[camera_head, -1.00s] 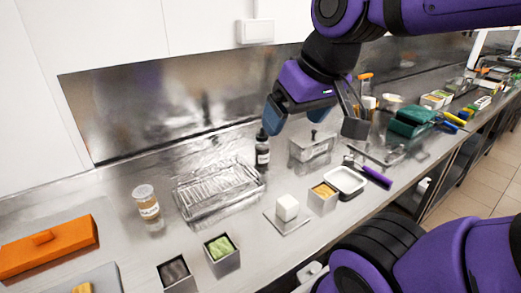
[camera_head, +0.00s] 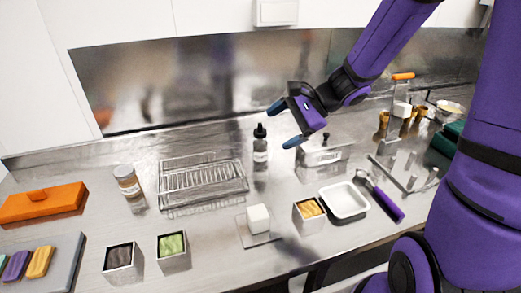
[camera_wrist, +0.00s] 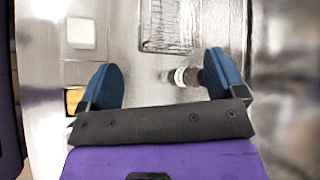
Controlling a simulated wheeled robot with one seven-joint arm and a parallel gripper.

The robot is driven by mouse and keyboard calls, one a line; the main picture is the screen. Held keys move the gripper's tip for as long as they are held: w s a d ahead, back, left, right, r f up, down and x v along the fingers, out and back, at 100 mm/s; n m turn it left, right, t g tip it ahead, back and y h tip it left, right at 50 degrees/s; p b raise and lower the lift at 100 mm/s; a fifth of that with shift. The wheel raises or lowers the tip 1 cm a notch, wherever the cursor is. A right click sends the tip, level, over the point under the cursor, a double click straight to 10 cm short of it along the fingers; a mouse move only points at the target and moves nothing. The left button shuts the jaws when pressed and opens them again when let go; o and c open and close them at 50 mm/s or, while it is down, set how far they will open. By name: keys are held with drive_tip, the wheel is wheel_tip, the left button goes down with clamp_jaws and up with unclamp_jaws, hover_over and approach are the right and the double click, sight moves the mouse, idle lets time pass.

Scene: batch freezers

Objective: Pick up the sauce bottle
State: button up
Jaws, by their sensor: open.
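The sauce bottle (camera_head: 260,147), dark with a black nozzle cap and a white label, stands upright on the steel counter between the wire rack and a steel container. In the wrist view the bottle (camera_wrist: 182,77) shows beside the right blue finger, which seems to cover part of it. My gripper (camera_head: 284,125) is open and empty, just right of the bottle's upper part in the head view. Its two blue fingers also show apart in the wrist view (camera_wrist: 162,82). They do not visibly touch the bottle.
A wire rack (camera_head: 203,183) lies left of the bottle. A lidded steel container (camera_head: 322,155) stands close on the right. A labelled jar (camera_head: 128,182) is farther left. A white block (camera_head: 258,218) and a white tray (camera_head: 344,201) are in front.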

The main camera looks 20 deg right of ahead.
drive_tip(key=w+d+f+m+t+y, duration=0.1)
drive_tip(key=w+d+f+m+t, duration=0.2)
drive_tip(key=w+f+m, duration=0.3)
drive_tip(key=m+t+h, duration=0.1)
drive_tip(key=m+t, duration=0.2)
drive_tip(key=m, duration=0.4)
approach(261, 145)
drive_tip(key=w+f, duration=0.2)
drive_tip(key=x, duration=1)
drive_tip(key=shift+w+d, duration=0.3)
drive_tip(key=shift+d, duration=0.05)
drive_tip(key=c, duration=1)
drive_tip(key=shift+r, duration=0.15)
wheel_tip(261, 145, up, 10)
drive_tip(key=shift+f, duration=0.15)
